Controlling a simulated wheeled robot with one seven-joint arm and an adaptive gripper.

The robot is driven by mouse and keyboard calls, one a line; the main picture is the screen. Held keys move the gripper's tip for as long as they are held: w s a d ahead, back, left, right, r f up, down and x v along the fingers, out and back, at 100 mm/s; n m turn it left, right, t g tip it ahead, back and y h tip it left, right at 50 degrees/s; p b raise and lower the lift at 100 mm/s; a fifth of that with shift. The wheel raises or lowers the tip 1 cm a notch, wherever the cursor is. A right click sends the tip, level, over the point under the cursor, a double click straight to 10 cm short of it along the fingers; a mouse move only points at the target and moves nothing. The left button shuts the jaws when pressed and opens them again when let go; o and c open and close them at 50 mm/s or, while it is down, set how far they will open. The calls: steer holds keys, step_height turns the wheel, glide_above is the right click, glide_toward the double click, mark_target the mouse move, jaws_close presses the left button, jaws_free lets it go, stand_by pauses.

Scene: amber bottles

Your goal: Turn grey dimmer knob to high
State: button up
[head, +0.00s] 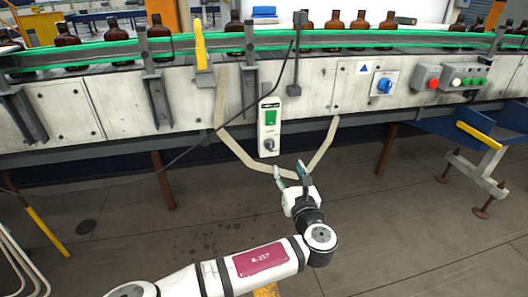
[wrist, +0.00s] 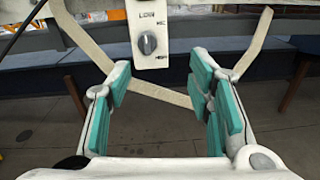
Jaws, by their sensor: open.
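The grey dimmer knob (head: 269,145) sits at the lower end of a white control box (head: 264,128) on the front of the conveyor.
A beige V-shaped strip (head: 240,153) hangs behind my gripper. A blue rotary switch (head: 384,86) and a red button (head: 433,83) are farther right. Amber bottles (head: 159,38) stand on the conveyor. A blue bracket (head: 460,127) juts out at the right.

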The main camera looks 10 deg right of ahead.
mark_target(271, 145)
steer(key=shift+n+y, duration=0.5)
steer(key=shift+n, duration=0.1)
steer(key=w+b, duration=0.3)
steer(key=w, duration=0.1)
steer(key=w+a+b, duration=0.1)
steer(key=w+b, duration=0.1)
steer(key=w, duration=0.3)
steer(key=w+b, duration=0.3)
steer(key=w, duration=0.2)
steer(key=shift+a+b, duration=0.3)
steer(key=shift+c, duration=0.2)
steer(key=c, duration=1)
